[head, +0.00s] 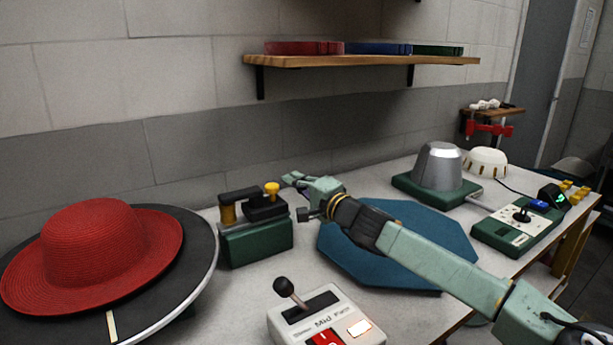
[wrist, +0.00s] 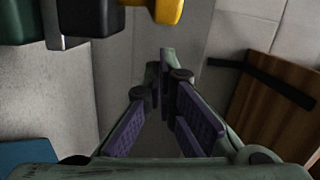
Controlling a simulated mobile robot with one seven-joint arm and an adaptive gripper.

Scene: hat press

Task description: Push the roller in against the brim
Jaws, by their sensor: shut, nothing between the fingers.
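The red hat (head: 95,250), with its wide brim, lies on a dark round turntable (head: 195,262) at the left in the head view. Just right of it stands the roller unit, a green block (head: 256,245) with a black slide on top, a brown roller (head: 228,210) on the side toward the hat and a yellow knob (head: 271,188) at the other end. The roller appears apart from the brim. My gripper (head: 289,179) is shut and empty, just beyond and right of the knob. The wrist view shows the yellow knob (wrist: 168,10) at the top edge, outside my fingers (wrist: 162,75).
A control box with a lever (head: 322,318) stands in front of the roller unit. A blue octagonal mat (head: 350,255) lies under my arm. A wall shelf (head: 365,61) hangs above.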

